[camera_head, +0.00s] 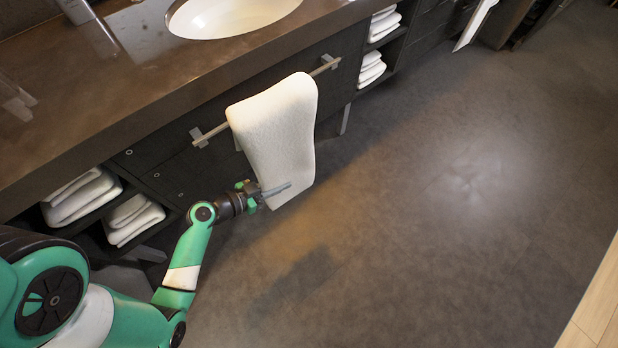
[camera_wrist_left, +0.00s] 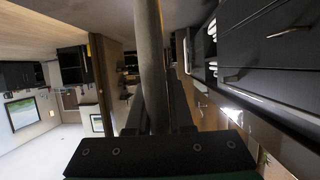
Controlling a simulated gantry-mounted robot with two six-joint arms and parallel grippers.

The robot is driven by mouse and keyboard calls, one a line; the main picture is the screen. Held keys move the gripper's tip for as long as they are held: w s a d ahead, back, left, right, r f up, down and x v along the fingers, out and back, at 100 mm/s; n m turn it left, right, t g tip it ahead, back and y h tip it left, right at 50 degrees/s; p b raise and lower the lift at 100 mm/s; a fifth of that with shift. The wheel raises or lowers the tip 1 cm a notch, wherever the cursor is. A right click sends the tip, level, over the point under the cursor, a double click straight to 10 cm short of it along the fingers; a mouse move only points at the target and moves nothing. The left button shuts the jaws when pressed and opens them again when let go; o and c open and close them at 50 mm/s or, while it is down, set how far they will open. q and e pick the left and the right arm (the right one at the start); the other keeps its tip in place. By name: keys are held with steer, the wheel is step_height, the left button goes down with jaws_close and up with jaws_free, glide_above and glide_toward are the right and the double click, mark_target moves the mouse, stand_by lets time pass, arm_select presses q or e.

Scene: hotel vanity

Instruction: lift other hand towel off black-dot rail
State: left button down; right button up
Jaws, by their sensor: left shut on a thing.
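A white hand towel (camera_head: 275,125) hangs over a metal rail (camera_head: 212,133) on the dark vanity front, below the basin. I cannot make out a black dot on this rail. My left gripper (camera_head: 272,190) is at the towel's lower end, coming from the left, and is shut on it; one finger shows across the front of the cloth. In the left wrist view the towel (camera_wrist_left: 151,60) shows edge-on as a grey upright band between the fingers. The towel still lies over the rail. My right gripper is not in view.
A white basin (camera_head: 228,14) is set in the brown counter (camera_head: 120,75). Folded towels sit in open cubbies at left (camera_head: 82,196) and right (camera_head: 371,68). Another white hanging piece (camera_head: 474,26) is at the top right. The dark floor (camera_head: 430,220) is clear.

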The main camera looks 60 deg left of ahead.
mark_target(282, 158)
arm_select(q)
steer(key=shift+s+a+n+y+p, duration=0.15)
steer(key=shift+s+a+p, duration=0.1)
steer(key=shift+a, duration=0.2)
steer(key=shift+s+a+n+y+p, duration=0.1)
steer(key=shift+s+a+n+y, duration=0.1)
steer(key=shift+a, duration=0.2)
step_height(282, 158, up, 11)
steer(key=p, duration=1.1)
steer(key=shift+r+p, duration=0.1)
steer(key=shift+p, duration=0.2)
steer(key=d+p, duration=0.2)
steer(key=d, duration=0.6)
steer(key=shift+w+f, duration=0.3)
steer(key=shift+w, duration=0.15)
